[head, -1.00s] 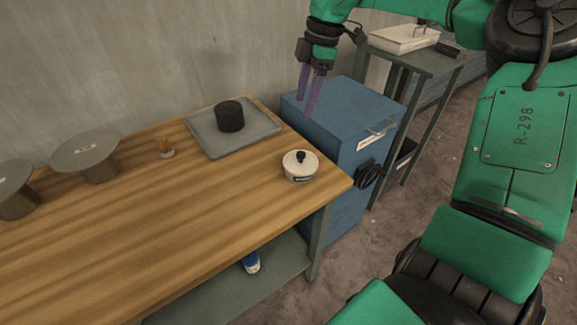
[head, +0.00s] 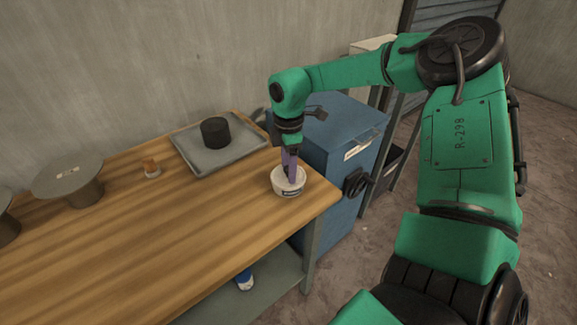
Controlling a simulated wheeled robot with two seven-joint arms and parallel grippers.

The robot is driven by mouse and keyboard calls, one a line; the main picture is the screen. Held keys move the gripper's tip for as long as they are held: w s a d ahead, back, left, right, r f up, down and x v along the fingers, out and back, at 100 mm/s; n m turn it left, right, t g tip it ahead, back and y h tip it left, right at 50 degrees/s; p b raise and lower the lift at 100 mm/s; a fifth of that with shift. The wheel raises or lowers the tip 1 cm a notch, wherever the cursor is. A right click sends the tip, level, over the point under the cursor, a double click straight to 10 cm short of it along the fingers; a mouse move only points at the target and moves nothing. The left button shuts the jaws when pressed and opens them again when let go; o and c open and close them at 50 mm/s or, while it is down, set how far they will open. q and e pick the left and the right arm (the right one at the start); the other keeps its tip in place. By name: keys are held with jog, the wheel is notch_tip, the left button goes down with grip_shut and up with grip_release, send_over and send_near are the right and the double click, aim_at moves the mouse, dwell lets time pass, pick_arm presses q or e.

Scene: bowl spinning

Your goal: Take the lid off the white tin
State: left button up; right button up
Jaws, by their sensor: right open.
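The white tin (head: 287,189) stands upright near the right end of the wooden table. It is a small round tin with a dark label on its side. My right gripper (head: 290,177) points down over the tin, with its purple fingers at the lid. The fingers are open and cover the lid's black knob and part of the lid. I cannot tell whether they touch the knob. My left gripper is not in view.
A grey tray (head: 228,155) with a black cylinder (head: 215,132) lies behind the tin. A blue cabinet (head: 330,140) stands right of the table (head: 130,240). The front middle is clear.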

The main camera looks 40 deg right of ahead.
grip_shut()
